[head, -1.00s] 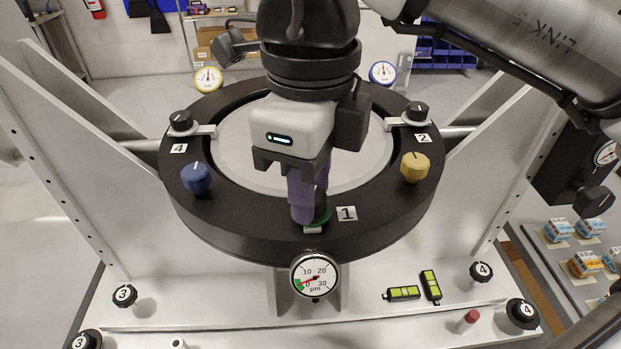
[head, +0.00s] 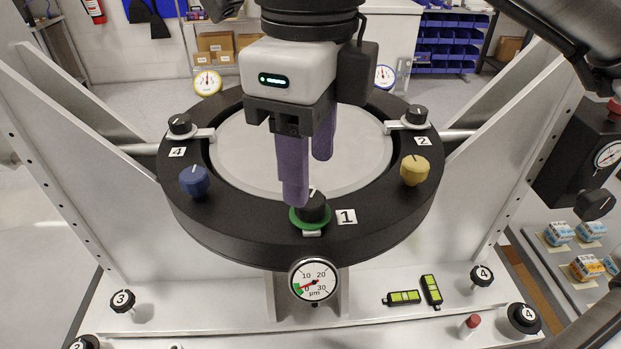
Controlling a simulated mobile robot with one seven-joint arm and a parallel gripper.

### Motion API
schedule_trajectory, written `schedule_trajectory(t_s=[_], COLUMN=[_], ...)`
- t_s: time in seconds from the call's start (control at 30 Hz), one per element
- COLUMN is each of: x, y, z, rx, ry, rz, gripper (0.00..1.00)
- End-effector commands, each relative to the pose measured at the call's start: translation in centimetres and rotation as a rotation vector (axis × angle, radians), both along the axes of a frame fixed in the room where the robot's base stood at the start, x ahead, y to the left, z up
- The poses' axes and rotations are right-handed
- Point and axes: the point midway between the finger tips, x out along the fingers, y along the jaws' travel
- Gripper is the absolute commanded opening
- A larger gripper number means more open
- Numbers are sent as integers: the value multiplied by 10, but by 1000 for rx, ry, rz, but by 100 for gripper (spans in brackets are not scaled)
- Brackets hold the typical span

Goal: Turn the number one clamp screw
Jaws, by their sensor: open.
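The number one clamp screw (head: 316,208) is a black knob on a green base at the front of the black mirror ring (head: 250,233). A white "1" label (head: 346,217) sits to its right. My gripper (head: 308,178) has purple fingers and is open, with a gap between them. It is above and slightly behind the knob. The left finger overlaps the knob's left edge in the picture; I cannot tell whether they touch. The dial gauge (head: 313,280) below the knob has a red needle at the low end, near the green band.
Clamp knobs 4 (head: 180,125) and 2 (head: 416,116) stand at the ring's back left and right. A blue knob (head: 194,181) and a yellow knob (head: 415,170) sit on the ring. Spirit levels (head: 413,295) lie on the white base. White side plates flank the ring.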

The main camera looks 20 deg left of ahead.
Motion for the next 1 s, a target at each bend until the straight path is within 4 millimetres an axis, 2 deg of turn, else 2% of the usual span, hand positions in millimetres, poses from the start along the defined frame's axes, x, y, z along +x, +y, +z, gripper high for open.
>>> schedule_trajectory(t_s=[0.07, 0.1, 0.2, 0.4, 0.63, 1.0], x=[0, 0, 0, 0, 0, 0], y=[1, 0, 0, 0, 0, 0], z=[19, 36, 59, 83, 97, 97], rx=[3, 0, -1, 1, 5, 6], ry=[-2, -3, -1, 0, 0, 0], rz=[0, -5, -2, 0, -1, -1], gripper=[50, 50, 50, 50, 50, 50])
